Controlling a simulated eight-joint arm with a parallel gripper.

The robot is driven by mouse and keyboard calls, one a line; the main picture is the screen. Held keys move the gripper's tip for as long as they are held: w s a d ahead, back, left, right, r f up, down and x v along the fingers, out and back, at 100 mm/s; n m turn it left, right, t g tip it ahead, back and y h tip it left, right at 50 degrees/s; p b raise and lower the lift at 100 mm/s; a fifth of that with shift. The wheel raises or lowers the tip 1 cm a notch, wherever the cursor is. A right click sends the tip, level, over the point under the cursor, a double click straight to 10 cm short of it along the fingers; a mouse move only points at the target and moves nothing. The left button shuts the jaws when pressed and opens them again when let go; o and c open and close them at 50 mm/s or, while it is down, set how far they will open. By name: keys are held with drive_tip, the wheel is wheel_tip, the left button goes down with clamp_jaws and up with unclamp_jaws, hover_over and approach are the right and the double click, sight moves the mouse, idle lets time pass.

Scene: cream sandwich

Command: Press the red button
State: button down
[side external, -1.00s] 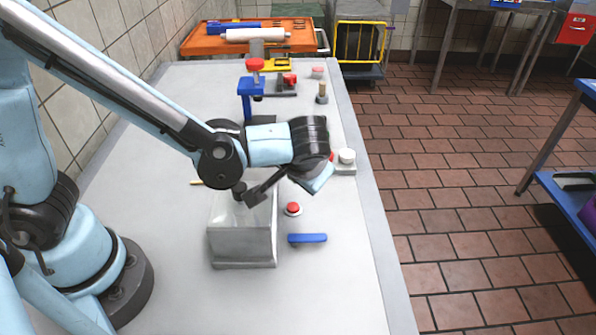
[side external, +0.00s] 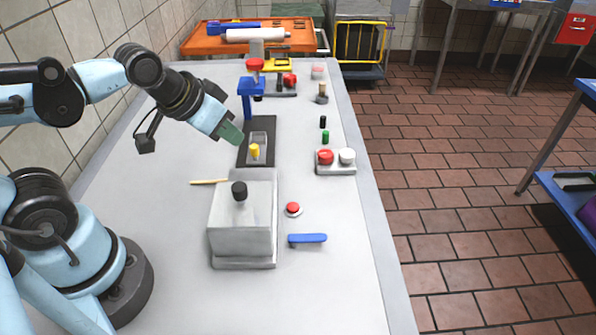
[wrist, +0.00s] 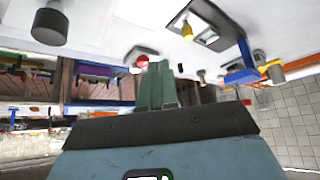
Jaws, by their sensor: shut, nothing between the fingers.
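A larger red dome (side external: 325,157) sits beside a white dome on a grey plate farther back. A red dome also shows in the wrist view (wrist: 142,61), just beyond my fingertips; it is partly hidden. My gripper (side external: 230,133) is above the counter, left of the dark tray and well away from both red pieces. Its green fingers show together in the wrist view (wrist: 155,85), shut and empty.
The box (side external: 240,228) with a black knob (side external: 239,190) stands at front centre. A blue bar (side external: 307,239) lies right of it. A dark tray (side external: 257,150) with a yellow peg and a blue stand (side external: 248,95) are behind. The counter's left side is mostly clear.

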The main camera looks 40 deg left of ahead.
drive_tip(key=shift+a, duration=0.1)
idle(0.3)
drive_tip(key=r+m+g, duration=0.2)
drive_tip(key=m+g, duration=0.5)
drive_tip(key=m, duration=0.2)
hover_over(293, 207)
drive_tip(key=shift+s+a+f, duration=0.15)
drive_tip(key=shift+s+f, duration=0.05)
drive_tip(key=shift+s, duration=0.05)
drive_tip(key=shift+f, duration=0.1)
drive_tip(key=f, duration=1.4)
drive_tip(key=shift+w, duration=0.2)
